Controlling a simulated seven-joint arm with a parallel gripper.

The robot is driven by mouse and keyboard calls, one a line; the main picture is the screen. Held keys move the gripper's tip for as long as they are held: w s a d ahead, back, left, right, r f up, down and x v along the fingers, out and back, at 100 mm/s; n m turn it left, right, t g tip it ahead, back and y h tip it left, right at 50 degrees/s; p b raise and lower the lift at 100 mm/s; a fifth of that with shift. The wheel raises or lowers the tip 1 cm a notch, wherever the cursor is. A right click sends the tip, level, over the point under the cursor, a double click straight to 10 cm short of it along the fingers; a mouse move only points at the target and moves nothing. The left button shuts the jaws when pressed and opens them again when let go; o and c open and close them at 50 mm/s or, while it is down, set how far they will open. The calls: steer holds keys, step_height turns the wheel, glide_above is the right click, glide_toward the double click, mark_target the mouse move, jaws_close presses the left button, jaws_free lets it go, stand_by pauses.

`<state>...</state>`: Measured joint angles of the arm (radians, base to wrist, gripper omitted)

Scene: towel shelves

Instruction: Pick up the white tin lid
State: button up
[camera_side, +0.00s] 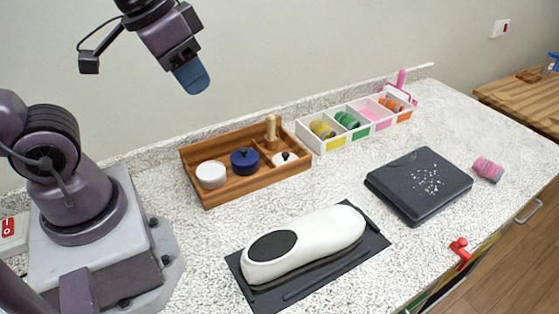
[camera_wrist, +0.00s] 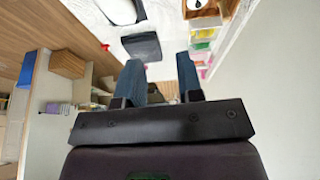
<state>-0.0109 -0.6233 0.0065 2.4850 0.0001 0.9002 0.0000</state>
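A low white round lid with a dark knob (camera_side: 284,158) sits in the right front compartment of the wooden tray (camera_side: 207,199). A taller white round tin (camera_side: 211,174) and a dark blue tin with a knob (camera_side: 245,160) stand to its left in the same tray. My gripper (camera_side: 191,76) is high above and left of the tray, far from the lid. In the wrist view my gripper (camera_wrist: 161,66) has its two blue fingers apart with nothing between them. A white round piece with a dark knob (camera_wrist: 194,3) is cut off at that view's top edge.
A wooden peg (camera_side: 270,128) stands at the tray's back. A divided white box (camera_side: 330,145) with colored rolls is to the right. A white shoe-shaped object (camera_side: 305,243) lies on a dark base in front. A black case (camera_side: 419,185) and pink roll (camera_side: 488,169) lie further right.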

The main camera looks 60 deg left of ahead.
steer(key=w+a+f+n+g, duration=0.4)
steer(key=w+f, duration=0.4)
steer(key=w, duration=0.2)
steer(key=n+y, duration=0.1)
steer(key=n, duration=1)
glide_toward(286, 154)
steer(key=shift+n, duration=0.3)
steer(key=f, duration=0.6)
steer(key=a+f, duration=0.1)
steer(key=f, duration=0.2)
steer(key=shift+w+f, duration=0.1)
steer(key=shift+w, duration=0.05)
steer(key=shift+c, duration=0.5)
jaws_close()
